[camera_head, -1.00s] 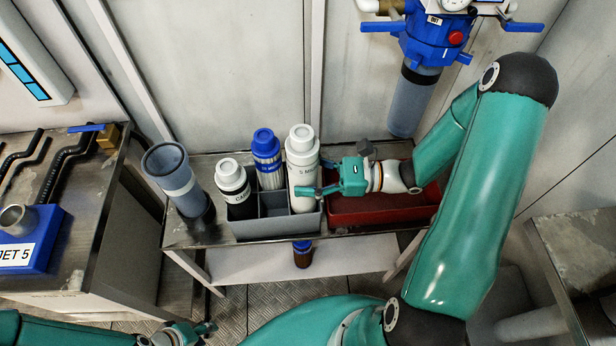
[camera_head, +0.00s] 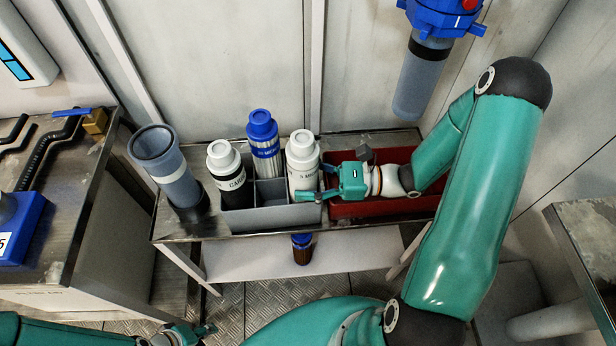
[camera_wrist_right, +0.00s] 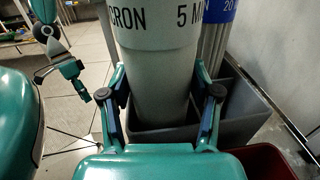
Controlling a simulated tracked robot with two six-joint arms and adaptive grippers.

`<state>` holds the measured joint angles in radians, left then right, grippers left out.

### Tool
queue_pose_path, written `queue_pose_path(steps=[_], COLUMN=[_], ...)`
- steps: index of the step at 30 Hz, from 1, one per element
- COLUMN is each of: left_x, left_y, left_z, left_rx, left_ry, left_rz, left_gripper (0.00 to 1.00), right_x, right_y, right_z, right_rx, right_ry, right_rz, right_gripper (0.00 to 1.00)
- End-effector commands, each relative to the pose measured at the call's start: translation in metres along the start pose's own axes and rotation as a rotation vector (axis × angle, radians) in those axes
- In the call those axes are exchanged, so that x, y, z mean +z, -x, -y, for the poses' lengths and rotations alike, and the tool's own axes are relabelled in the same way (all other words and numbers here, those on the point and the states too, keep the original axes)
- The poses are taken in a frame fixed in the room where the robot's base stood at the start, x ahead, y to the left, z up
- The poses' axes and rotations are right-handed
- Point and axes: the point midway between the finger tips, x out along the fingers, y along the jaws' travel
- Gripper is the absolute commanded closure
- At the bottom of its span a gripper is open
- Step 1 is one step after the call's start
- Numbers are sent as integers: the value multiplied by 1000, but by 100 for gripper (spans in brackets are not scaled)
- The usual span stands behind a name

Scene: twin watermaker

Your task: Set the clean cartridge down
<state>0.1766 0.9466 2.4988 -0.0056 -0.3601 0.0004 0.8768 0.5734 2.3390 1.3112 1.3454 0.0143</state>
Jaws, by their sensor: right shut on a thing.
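The white 5 micron cartridge (camera_head: 302,150) stands upright at the right end of the grey divided crate (camera_head: 262,219). My right gripper (camera_head: 312,181) is shut around its side from the right. In the right wrist view the fingers flank the cartridge (camera_wrist_right: 158,75), and its lower end is down between the crate's grey walls (camera_wrist_right: 235,120). Whether it touches the crate floor is hidden. My left gripper (camera_head: 195,335) is open and empty at the bottom left, far from the crate.
A black-banded carbon cartridge (camera_head: 228,175) and a blue-capped cartridge (camera_head: 263,140) stand in the crate. A grey-blue housing cup (camera_head: 172,175) stands left of it; a red bin (camera_head: 385,208) is right. A housing (camera_head: 420,80) hangs above. A brown bottle (camera_head: 302,252) is on the lower shelf.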

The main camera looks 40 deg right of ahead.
Motion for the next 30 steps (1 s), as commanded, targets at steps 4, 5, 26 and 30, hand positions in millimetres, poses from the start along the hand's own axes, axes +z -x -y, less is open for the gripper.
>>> queue_pose_path(steps=[4,5,26,30], left_x=[0,0,0,0], left_y=[0,0,-7,-7], left_z=[0,0,3,2], left_rx=[0,0,0,0], left_ry=[0,0,0,0], left_rz=[0,0,0,0], left_gripper=[60,60,60,60], right_x=[0,0,-10,-10], right_y=[0,0,1,1], right_z=[0,0,0,0], right_rx=[0,0,-2,-2], right_ry=[0,0,0,0], right_rz=[1,1,1,1], right_gripper=[100,100,100,23])
